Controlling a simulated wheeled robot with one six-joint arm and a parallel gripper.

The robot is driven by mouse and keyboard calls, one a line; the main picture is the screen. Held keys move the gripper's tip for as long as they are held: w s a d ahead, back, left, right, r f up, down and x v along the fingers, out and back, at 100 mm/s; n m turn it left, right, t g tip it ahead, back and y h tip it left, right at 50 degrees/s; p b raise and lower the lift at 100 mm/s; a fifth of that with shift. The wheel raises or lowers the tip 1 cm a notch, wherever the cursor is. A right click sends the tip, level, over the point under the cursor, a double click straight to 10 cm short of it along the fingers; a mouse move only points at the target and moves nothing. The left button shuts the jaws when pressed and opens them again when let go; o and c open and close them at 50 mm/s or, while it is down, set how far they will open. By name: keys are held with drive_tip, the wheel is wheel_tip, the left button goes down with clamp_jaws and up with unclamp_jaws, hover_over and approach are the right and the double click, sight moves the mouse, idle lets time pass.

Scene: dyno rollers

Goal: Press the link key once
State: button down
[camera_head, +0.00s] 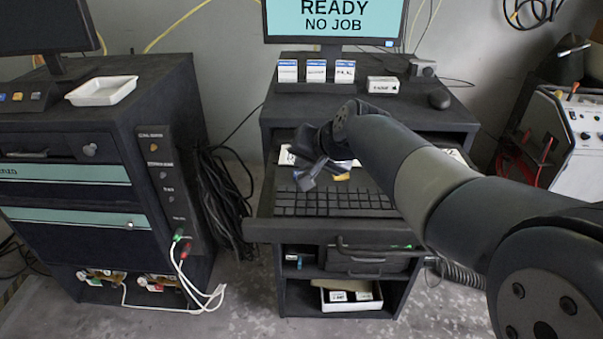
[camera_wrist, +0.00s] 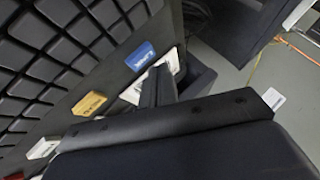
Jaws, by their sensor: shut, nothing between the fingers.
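My gripper (camera_head: 308,184) is shut and empty, above the left part of the keyboard (camera_head: 345,205) in the head view. In the wrist view my gripper (camera_wrist: 160,76) points towards a row of coloured keys beside the dark keys. A blue key (camera_wrist: 141,56) is just left of the fingertips, and a yellow key (camera_wrist: 89,104) lies further down-left. The labels are too small to read surely, so I cannot tell which is the link key. Contact with a key cannot be told.
The monitor (camera_head: 333,20) reads "READY NO JOB". Several labelled cards (camera_head: 316,71), a white box (camera_head: 382,85) and a mouse (camera_head: 439,99) stand on the shelf above the keyboard. A cabinet (camera_head: 80,170) with a white tray (camera_head: 102,91) stands left; cables hang between.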

drive_tip(key=shift+f, duration=0.1)
drive_tip(key=shift+f+b, duration=0.35)
drive_tip(key=shift+b, duration=0.05)
drive_tip(key=shift+f+b, duration=0.35)
drive_tip(key=shift+f, duration=0.05)
idle(0.7)
idle(0.3)
drive_tip(key=shift+r+p, duration=0.65)
drive_tip(key=shift+r, duration=0.15)
wheel_tip(320, 180, up, 5)
drive_tip(key=p, duration=0.4)
drive_tip(key=shift+r, duration=0.1)
drive_tip(key=shift+s+d, duration=0.1)
idle(0.5)
